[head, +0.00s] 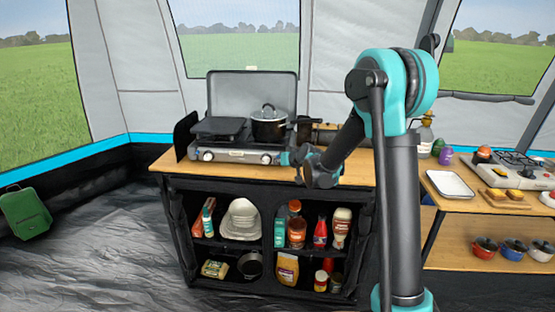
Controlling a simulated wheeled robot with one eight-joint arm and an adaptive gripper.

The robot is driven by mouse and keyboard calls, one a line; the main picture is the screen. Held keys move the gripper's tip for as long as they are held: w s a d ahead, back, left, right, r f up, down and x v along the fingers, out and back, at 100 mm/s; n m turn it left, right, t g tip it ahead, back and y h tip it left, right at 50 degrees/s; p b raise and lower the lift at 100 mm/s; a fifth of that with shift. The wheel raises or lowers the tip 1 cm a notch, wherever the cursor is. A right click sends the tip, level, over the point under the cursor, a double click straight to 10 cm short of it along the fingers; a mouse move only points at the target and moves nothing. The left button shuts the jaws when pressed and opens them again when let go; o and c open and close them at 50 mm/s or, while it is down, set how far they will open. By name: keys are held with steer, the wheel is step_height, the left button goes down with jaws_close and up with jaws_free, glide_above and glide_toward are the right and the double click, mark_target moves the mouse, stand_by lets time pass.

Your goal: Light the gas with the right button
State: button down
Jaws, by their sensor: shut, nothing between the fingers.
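The gas stove (236,157) stands on the wooden counter, with its grey lid raised behind it. Its left knob (208,156) and right knob (266,159) show on the front panel. A black lidded pot (269,124) sits on the right burner and a dark griddle (219,127) is on the left. My gripper (292,160) is shut and empty, just right of the right knob by the stove's front right corner. I cannot tell whether it touches the stove. My arm hides part of the counter to the right.
Open shelves under the counter hold bowls (240,217), bottles and a ketchup bottle (320,232). At the right, a second table carries a white tray (450,184) and another stove (512,175).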

steer(key=shift+w, duration=0.15)
steer(key=shift+w, duration=0.3)
steer(key=shift+w, duration=0.4)
stand_by(0.8)
steer(key=shift+s, duration=0.85)
steer(key=s, duration=0.5)
stand_by(0.5)
stand_by(0.3)
